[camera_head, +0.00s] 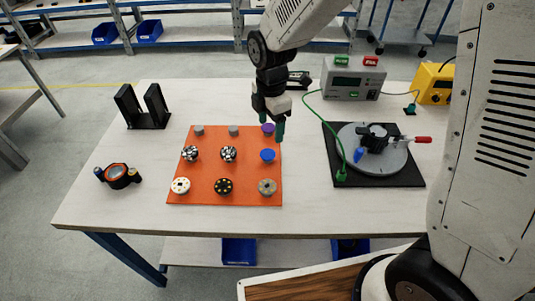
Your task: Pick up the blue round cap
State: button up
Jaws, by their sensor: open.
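The blue round cap (267,155) lies on the right side of the orange mat (205,171), in the middle row. My gripper (273,131) points down over the right edge of the mat, with green-tipped fingers. It is open with nothing held, and in the picture its fingertips are just above the blue cap. A purple cap (268,128) shows behind and between the fingers, partly hidden. I cannot tell exactly how high the fingertips are above the mat.
Other round parts, such as a black disc (223,186), share the mat. A black bracket (145,107) and an orange-ringed part (118,176) stand left. A round fixture (395,160) with a green cable is right; a grey meter (352,78) is behind. The table front is clear.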

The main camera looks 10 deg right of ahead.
aim_at(268, 153)
jog(key=shift+n, duration=0.4)
jog(key=f, duration=0.9)
jog(key=shift+a, duration=0.3)
jog(key=shift+f, duration=0.3)
jog(key=c, duration=1.1)
